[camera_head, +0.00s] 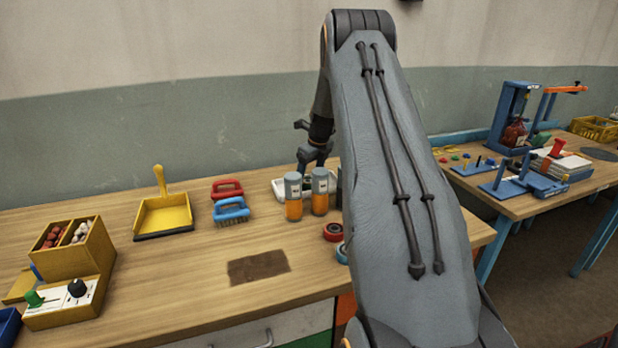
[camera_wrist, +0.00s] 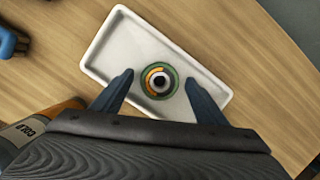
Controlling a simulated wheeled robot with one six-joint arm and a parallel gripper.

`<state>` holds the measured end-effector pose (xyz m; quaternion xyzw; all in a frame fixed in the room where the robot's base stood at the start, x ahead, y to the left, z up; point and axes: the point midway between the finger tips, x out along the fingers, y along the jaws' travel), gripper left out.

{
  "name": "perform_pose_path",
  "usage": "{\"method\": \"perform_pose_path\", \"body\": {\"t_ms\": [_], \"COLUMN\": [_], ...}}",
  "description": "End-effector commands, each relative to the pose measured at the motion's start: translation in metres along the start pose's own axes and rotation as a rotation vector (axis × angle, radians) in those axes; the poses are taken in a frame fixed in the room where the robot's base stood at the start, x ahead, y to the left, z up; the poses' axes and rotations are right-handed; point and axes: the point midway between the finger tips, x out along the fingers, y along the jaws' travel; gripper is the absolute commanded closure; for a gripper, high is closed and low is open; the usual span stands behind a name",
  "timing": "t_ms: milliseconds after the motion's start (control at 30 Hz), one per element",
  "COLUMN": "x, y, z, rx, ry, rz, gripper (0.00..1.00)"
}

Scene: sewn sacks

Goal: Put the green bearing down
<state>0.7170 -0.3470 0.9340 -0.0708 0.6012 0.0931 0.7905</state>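The green bearing (camera_wrist: 146,93), a ring with an orange part and a dark centre, lies in a white tray (camera_wrist: 116,29) in the wrist view. My gripper (camera_wrist: 158,78) is open, with one blue-grey finger on each side of the bearing. A small gap shows between each fingertip and the ring. In the head view my gripper (camera_head: 312,158) is low over the white tray (camera_head: 278,187) at the back of the bench. The bearing is hidden there by my gripper and the bottles.
Two orange bottles (camera_head: 293,207) stand just in front of the tray. A red ring (camera_head: 332,232) and a blue ring (camera_head: 341,254) lie near my arm. Red and blue brushes (camera_head: 231,211), a yellow dustpan (camera_head: 164,217) and a brown patch (camera_head: 258,267) are further left.

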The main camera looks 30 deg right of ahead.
Motion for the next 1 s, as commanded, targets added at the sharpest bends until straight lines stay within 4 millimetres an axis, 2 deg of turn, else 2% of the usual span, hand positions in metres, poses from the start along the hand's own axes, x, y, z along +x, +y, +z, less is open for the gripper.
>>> {"method": "perform_pose_path", "body": {"t_ms": [267,433,800,1000], "x": [-0.002,-0.016,-0.087,-0.114], "y": [0.0,-0.001,-0.001,-0.001], "z": [0.0,0.002,0.001,0.001], "rx": [0.0,0.0,-0.001,0.0], "ry": [0.0,-0.003,-0.002,-0.002], "rz": [0.0,-0.003,-0.002,-0.002], "gripper": [0.34,0.34,0.34,0.34]}}
